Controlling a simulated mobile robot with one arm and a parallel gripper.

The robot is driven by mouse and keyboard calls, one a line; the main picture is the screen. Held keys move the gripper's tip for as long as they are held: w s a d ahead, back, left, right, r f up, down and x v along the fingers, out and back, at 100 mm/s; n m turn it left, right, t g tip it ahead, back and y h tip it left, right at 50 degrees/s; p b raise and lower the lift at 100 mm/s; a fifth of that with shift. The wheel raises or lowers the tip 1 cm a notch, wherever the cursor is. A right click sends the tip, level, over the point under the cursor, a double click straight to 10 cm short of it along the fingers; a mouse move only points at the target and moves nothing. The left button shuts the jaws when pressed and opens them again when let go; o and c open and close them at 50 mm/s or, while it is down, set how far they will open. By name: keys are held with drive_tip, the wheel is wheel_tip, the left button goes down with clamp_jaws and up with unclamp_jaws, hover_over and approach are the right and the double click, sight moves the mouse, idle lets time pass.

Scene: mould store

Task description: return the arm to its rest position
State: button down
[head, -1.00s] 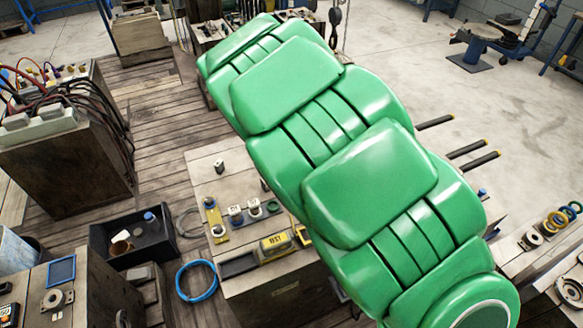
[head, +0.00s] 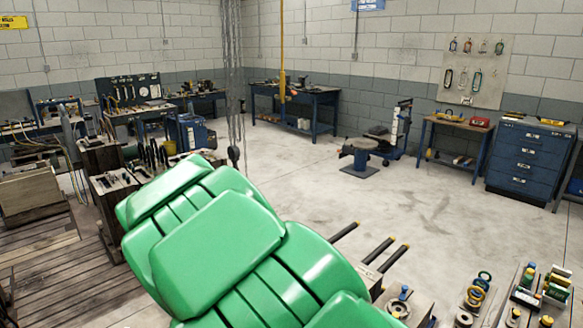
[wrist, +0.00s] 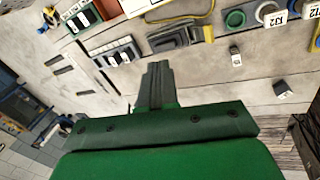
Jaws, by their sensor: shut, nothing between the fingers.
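My gripper (wrist: 157,72) shows in the wrist view, its dark fingers together and nothing between them. It hangs over a grey worn bench top (wrist: 205,85) and appears apart from it. In the head view my green arm stretches from the lower right up to the left, and its end with the gripper is not visible.
Near the fingers in the wrist view are a dark device with a yellow edge (wrist: 178,36), a green round piece (wrist: 235,19) and a small tagged block (wrist: 235,57). In the head view, three dark prongs (head: 372,248) jut out beside my arm. Open concrete floor (head: 300,185) lies beyond.

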drive_tip(key=s+d+r+m+y, duration=0.25)
drive_tip(key=d+r+m, duration=0.35)
drive_tip(key=d, duration=0.7)
drive_tip(key=s+d+r+g, duration=0.2)
drive_tip(key=s+d, duration=0.7)
drive_tip(key=s, duration=0.5)
drive_tip(key=s+d+r+g, duration=0.1)
drive_tip(key=s+d+g, duration=0.1)
drive_tip(key=s+d, duration=0.7)
drive_tip(key=s, duration=0.5)
drive_tip(key=shift+s+d+r+m, duration=0.3)
drive_tip(key=shift+s+r, duration=0.1)
